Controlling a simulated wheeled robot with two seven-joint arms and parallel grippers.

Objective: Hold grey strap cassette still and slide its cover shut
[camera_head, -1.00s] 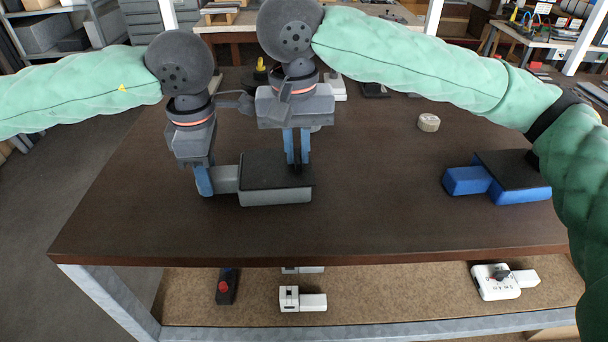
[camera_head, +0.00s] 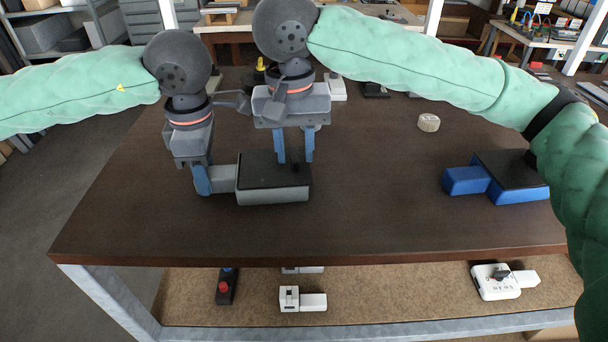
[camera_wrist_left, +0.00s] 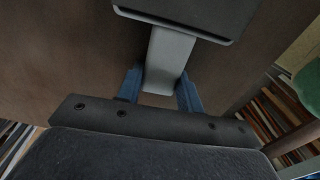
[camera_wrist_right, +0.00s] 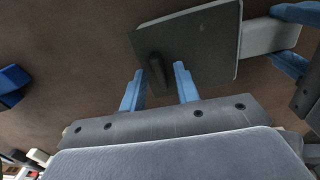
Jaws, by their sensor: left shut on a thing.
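The grey strap cassette (camera_head: 275,197) lies on the dark table with its narrow grey end (camera_head: 223,179) pointing left. Its flat black cover (camera_head: 270,178) lies over the wide body, its edges close to the body's edges. My left gripper (camera_head: 203,182) is shut on the narrow end, which also shows between its fingers in the left wrist view (camera_wrist_left: 168,60). My right gripper (camera_head: 295,161) is open above the cover. In the right wrist view, a dark knob (camera_wrist_right: 157,72) on the cover lies between its spread fingers, with gaps at both sides.
A blue cassette (camera_head: 520,190) with a dark cover lies at the right of the table. A small beige round piece (camera_head: 428,122) stands behind it. White and dark items, such as a white unit (camera_head: 496,282), lie on the lower shelf. The front table middle is clear.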

